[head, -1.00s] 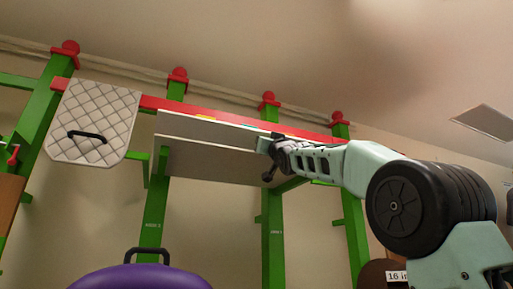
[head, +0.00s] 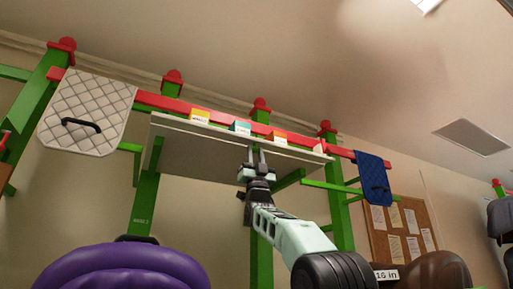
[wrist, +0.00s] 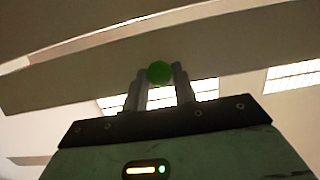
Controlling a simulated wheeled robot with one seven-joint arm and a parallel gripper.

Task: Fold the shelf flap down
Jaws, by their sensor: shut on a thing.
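The shelf (head: 180,124) runs along the red rail, with its pale front edge showing in the head view. The grey flap face (head: 200,150) shows below that edge and no longer stands up in front of the goods. I cannot tell its exact angle. My gripper (head: 257,158) reaches up to the panel from below, right of its middle. In the wrist view, my gripper (wrist: 160,78) is shut on a round green knob (wrist: 159,72) between its fingers, against the pale panel (wrist: 95,84). The knob is hidden in the head view.
A yellow box (head: 200,116), a teal box (head: 241,127) and an orange box (head: 277,138) stand on the shelf. A quilted white pad (head: 88,108) hangs left and a blue pad (head: 373,178) right. A purple saddle (head: 125,270) is low in front. Green posts flank the shelf.

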